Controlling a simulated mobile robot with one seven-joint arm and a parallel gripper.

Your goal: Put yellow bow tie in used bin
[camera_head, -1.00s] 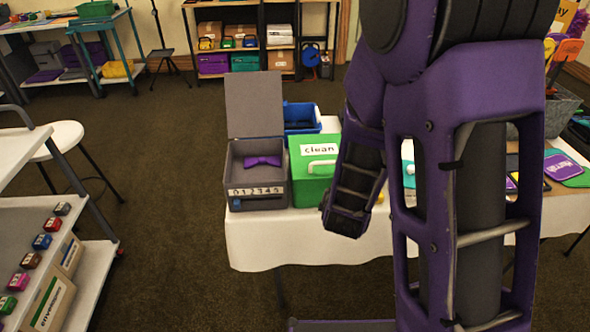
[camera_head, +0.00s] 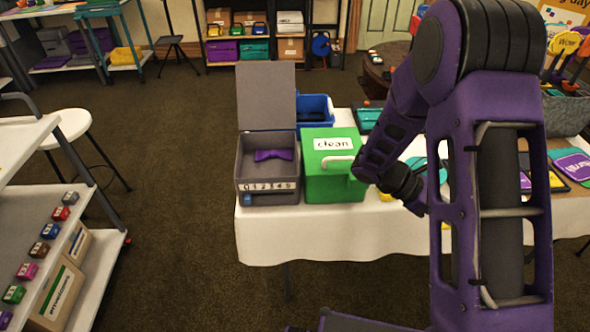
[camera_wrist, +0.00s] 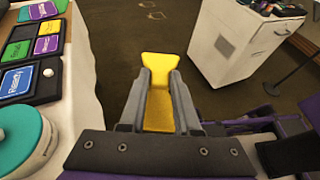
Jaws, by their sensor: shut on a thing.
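The yellow bow tie (camera_wrist: 160,66) is between the two grey fingers of my gripper (camera_wrist: 161,95) in the wrist view. The fingers are shut on it, and one flared end sticks out beyond the tips. In the head view my arm hides most of the gripper. A green bin (camera_head: 335,180) labelled "clean" stands on the white-clothed table (camera_head: 330,238). A blue bin (camera_head: 316,107) stands behind it. I see no label reading "used".
An open grey box (camera_head: 267,192) with a number strip holds a purple bow tie (camera_head: 273,155), left of the green bin. Colored cards and a teal round object (camera_wrist: 22,140) lie on the table. A white cabinet (camera_wrist: 235,40) stands across the floor. A white stool (camera_head: 72,124) is at left.

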